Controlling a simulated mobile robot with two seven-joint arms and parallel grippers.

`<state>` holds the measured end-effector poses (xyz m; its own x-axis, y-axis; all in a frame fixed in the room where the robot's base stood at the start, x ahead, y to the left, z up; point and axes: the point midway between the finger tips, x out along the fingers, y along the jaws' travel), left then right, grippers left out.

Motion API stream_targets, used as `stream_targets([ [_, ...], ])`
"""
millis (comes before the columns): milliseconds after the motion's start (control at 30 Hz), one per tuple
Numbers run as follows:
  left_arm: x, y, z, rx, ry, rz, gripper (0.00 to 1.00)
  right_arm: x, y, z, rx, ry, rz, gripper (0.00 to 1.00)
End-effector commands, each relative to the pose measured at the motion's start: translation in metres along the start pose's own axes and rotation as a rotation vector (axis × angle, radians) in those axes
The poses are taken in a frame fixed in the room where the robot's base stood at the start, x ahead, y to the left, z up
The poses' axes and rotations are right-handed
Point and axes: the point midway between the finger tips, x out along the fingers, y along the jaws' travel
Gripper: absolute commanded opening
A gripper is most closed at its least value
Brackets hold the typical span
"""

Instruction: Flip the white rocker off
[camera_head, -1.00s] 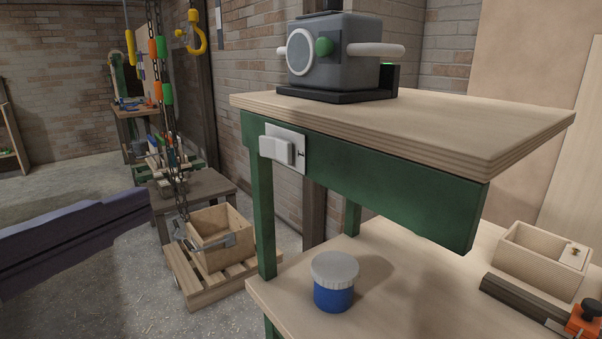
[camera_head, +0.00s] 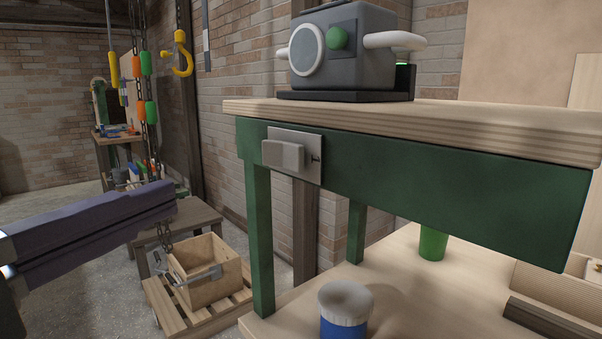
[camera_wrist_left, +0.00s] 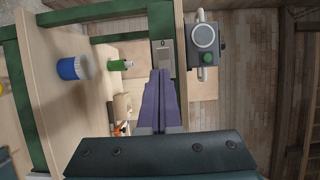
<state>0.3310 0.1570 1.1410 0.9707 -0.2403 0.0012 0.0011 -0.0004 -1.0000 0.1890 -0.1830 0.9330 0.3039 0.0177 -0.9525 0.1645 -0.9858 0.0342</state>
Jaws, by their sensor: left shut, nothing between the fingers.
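The white rocker (camera_head: 284,156) sits on a grey metal plate (camera_head: 312,160) fixed to the green front rail of the workbench (camera_head: 420,185). A small dark mark shows on the plate to the right of the rocker. My left gripper (camera_head: 172,200) has long purple fingers and reaches in from the left. Its fingers are shut and empty, and their tips are left of the rocker and apart from it in the picture. In the left wrist view the shut fingers (camera_wrist_left: 159,76) point towards the plate (camera_wrist_left: 163,52), and their tips partly cover it. My right gripper is not in view.
A grey machine (camera_head: 345,55) with white handles stands on the bench top. A blue jar with a white lid (camera_head: 343,318) and a green cup (camera_head: 433,243) stand on the lower shelf. A wooden crate (camera_head: 208,270) sits on a pallet behind. Chains and a yellow hook (camera_head: 181,55) hang at left.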

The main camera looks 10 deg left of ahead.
Motion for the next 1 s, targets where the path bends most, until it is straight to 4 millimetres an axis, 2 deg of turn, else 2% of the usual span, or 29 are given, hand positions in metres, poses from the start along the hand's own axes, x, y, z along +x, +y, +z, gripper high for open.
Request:
stream_targets([
  [33, 0.007, 0.003, -0.001, 0.004, 0.004, -0.007, 0.00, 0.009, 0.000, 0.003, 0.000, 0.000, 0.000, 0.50],
  [600, 0.103, -0.001, 0.000, -0.001, 0.000, 0.000, 0.00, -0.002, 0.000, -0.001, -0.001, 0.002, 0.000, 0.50],
  [800, 0.118, 0.000, -0.001, 0.000, 0.001, 0.000, 0.00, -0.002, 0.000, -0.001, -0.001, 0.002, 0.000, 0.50],
  [1000, 0.120, 0.001, -0.001, 0.000, 0.001, 0.001, 0.00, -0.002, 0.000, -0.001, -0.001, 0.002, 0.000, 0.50],
])
